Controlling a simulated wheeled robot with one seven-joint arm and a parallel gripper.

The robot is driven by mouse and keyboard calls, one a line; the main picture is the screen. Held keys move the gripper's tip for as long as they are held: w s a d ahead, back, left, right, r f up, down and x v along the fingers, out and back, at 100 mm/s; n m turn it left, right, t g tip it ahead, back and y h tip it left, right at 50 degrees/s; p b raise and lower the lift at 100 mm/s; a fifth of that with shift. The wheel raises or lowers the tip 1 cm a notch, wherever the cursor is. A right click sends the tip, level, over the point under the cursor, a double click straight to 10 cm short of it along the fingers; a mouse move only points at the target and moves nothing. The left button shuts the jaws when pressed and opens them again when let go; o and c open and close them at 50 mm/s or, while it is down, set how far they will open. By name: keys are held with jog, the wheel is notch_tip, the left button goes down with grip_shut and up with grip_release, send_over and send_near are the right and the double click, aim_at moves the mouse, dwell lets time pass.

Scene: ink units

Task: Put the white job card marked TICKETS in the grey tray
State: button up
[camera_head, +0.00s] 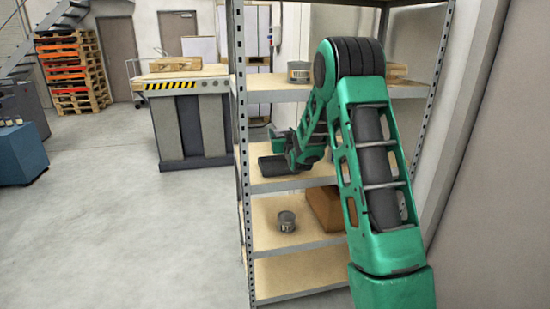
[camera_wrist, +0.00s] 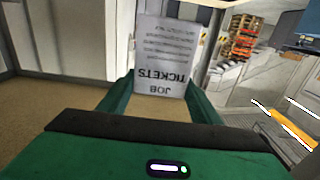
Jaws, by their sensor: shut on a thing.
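The white job card (camera_wrist: 165,50) shows upside down in the wrist view, with the words JOB TICKETS in dark print. My gripper (camera_wrist: 160,82) is shut on its lower part, with one green finger at each side. In the head view my arm reaches into the shelf rack, and my gripper (camera_head: 277,147) is above the second shelf from the top, partly hidden by my arm. I cannot make out the card there. I cannot pick out the grey tray in either view.
The metal rack (camera_head: 244,130) has uprights close to my arm. A tin (camera_head: 299,72) stands on the upper shelf. Another tin (camera_head: 286,221) and a brown box (camera_head: 326,208) are on a lower shelf. A grey workbench (camera_head: 190,125) stands to the left, with open floor before it.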

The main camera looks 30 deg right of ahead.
jog(key=f, duration=0.1)
jog(key=a+f, duration=0.1)
jog(key=f, duration=0.1)
jog(key=shift+w+f, duration=0.1)
jog(key=shift+w, duration=0.1)
jog(key=shift+a+f, duration=0.1)
jog(key=shift+f, duration=1.85)
jog(key=shift+r, duration=0.1)
jog(key=o, duration=1.1)
jog(key=shift+c, duration=0.2)
jog(key=shift+s, duration=0.1)
